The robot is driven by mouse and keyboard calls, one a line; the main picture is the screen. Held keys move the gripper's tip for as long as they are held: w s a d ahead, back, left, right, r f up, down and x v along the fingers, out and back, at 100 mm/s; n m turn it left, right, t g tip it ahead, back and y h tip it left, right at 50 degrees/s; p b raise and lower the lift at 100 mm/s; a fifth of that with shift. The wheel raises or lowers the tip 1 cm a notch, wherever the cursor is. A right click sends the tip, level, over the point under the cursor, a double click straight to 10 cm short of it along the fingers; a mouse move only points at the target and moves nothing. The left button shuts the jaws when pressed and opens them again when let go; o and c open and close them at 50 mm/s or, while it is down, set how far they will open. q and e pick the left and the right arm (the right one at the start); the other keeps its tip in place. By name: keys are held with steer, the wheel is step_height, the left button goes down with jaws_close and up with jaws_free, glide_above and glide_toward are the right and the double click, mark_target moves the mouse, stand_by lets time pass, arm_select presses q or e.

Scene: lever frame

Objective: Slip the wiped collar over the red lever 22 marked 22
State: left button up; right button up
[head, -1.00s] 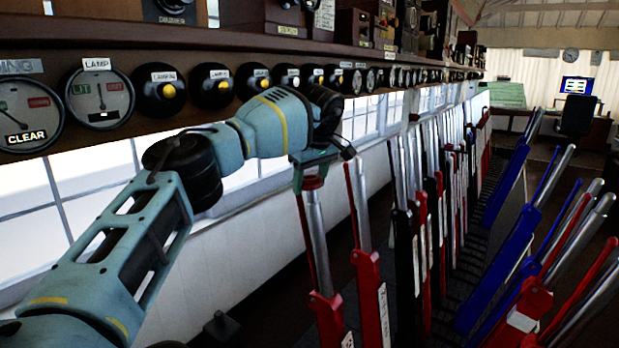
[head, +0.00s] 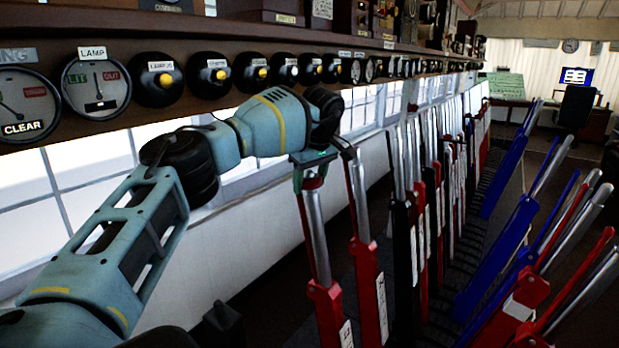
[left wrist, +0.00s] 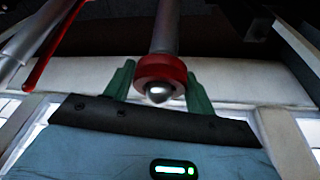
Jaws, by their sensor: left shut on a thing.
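My left gripper (head: 313,158) is at the top of the nearest red lever (head: 316,235), which has a bright steel handle. In the left wrist view, the green fingers (left wrist: 158,82) are shut on a red collar (left wrist: 161,70), one on each side. The collar is a thick ring around the steel handle (left wrist: 166,25), and the rounded shiny tip (left wrist: 158,92) shows through it. How far down the handle the collar sits is hard to tell. The number plate (head: 346,334) low on the lever is too small to read. My right gripper is not in view.
A second red lever (head: 368,285) stands close to the right, with black, red and blue levers (head: 510,240) in a row beyond. A shelf with round dials (head: 96,85) and black knobs runs above my left arm. Windows (head: 90,170) are behind it.

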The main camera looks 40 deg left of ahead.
arm_select(q)
steer(key=o, duration=1)
steer(key=shift+o, duration=0.4)
steer(key=shift+r, duration=0.1)
steer(key=shift+v, duration=4.45)
